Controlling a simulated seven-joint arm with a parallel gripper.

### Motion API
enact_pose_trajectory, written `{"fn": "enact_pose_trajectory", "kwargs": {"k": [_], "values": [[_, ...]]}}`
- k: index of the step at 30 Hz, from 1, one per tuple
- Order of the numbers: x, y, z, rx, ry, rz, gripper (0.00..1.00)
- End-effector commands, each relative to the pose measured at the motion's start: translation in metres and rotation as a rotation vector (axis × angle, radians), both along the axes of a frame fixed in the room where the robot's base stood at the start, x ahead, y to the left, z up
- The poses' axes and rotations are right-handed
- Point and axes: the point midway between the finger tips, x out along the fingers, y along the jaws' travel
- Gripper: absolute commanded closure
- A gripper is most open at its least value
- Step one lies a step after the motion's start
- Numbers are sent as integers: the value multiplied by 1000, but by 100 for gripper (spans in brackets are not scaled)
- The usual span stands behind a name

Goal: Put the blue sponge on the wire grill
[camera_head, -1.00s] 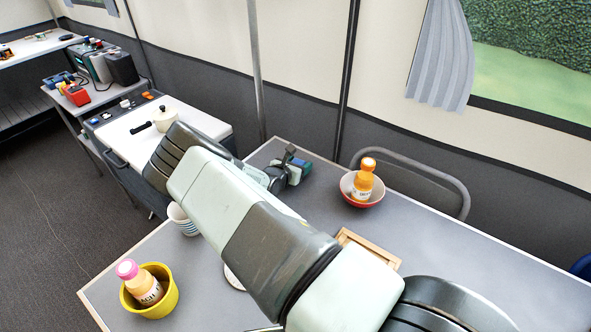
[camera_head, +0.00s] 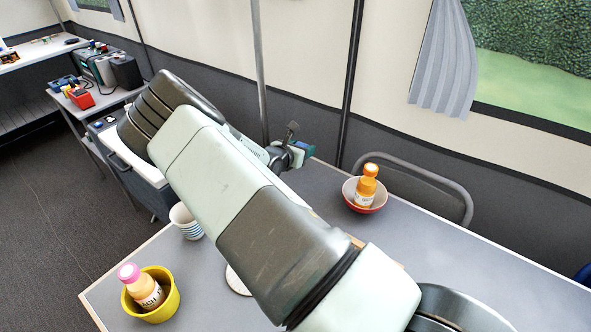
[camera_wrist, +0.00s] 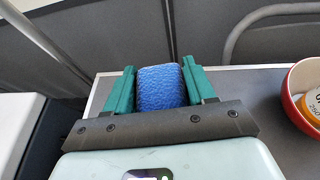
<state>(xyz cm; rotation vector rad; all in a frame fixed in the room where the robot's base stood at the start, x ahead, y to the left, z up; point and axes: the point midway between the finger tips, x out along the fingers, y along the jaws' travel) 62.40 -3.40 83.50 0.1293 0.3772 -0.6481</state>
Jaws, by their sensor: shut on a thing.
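The blue sponge (camera_wrist: 162,87) is between the two green fingers of my gripper (camera_wrist: 161,84) in the wrist view, with a finger pressed on each side. In the head view my gripper (camera_head: 303,150) is at the far edge of the grey table, left of the red bowl, and the sponge is too small there to make out clearly. It seems held above the table. I cannot make out a wire grill in either view; my arm covers much of the table.
A red bowl (camera_head: 351,193) holds an orange-capped bottle (camera_head: 367,186). A yellow bowl (camera_head: 169,301) holds a pink-capped bottle (camera_head: 147,290). A striped cup (camera_head: 187,222) stands near the left edge. A chair (camera_head: 436,188) is behind the table. The table's right side (camera_head: 470,265) is clear.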

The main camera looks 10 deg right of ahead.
Motion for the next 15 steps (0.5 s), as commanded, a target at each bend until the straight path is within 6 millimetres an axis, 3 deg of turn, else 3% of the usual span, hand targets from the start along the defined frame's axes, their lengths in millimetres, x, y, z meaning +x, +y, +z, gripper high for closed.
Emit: {"fn": "enact_pose_trajectory", "kwargs": {"k": [4, 7, 12, 15], "values": [[-18, 22, 12, 2, 1, -7, 74], [-48, 48, 15, 2, 3, -25, 74], [-124, 94, 22, 1, 5, -68, 74], [-170, 111, 29, 0, 4, -91, 74]]}}
